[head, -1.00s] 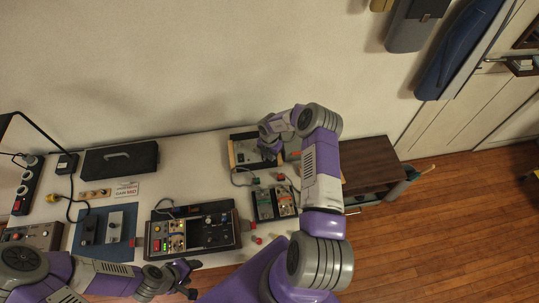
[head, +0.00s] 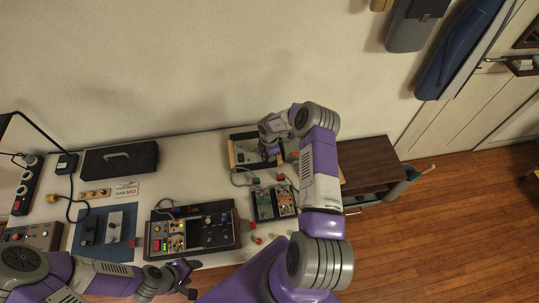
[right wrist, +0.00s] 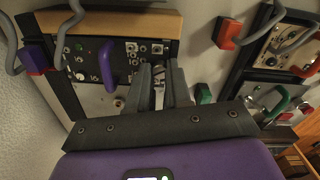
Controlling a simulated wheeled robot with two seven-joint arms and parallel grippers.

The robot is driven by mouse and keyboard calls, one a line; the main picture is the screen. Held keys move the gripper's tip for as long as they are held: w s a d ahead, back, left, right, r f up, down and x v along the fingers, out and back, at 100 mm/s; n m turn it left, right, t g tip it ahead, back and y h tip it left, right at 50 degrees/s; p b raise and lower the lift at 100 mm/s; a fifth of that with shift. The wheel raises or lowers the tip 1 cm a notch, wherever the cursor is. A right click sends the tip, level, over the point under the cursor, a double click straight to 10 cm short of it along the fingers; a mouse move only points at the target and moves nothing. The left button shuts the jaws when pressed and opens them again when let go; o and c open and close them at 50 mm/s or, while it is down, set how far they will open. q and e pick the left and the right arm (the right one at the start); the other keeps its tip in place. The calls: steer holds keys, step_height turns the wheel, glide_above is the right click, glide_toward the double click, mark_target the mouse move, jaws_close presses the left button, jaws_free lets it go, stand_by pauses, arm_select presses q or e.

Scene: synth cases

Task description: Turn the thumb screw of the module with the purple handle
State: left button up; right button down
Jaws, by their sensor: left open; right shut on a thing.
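In the right wrist view, a module with a purple handle (right wrist: 107,66) sits in a dark rack with a wooden edge. My right gripper (right wrist: 159,86) is shut on a small shiny metal piece (right wrist: 159,97) just right of the purple handle, at the module's lower right. It looks like the thumb screw, but the fingers cover most of it. My left gripper (head: 186,279) is open and empty at the table's front edge, away from the module.
Another rack holds modules with red and green handles (right wrist: 264,98) at the right of the wrist view. A rack of instruments (head: 190,232) stands mid-table, with a blue mat (head: 102,246) and a black case (head: 120,158) to its left. Cables loop near the racks.

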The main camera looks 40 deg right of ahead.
stand_by(0.4)
steer(key=c, duration=1)
jaws_free()
steer(key=shift+c, duration=0.2)
step_height(320, 180, up, 8)
steer(key=shift+f, duration=0.15)
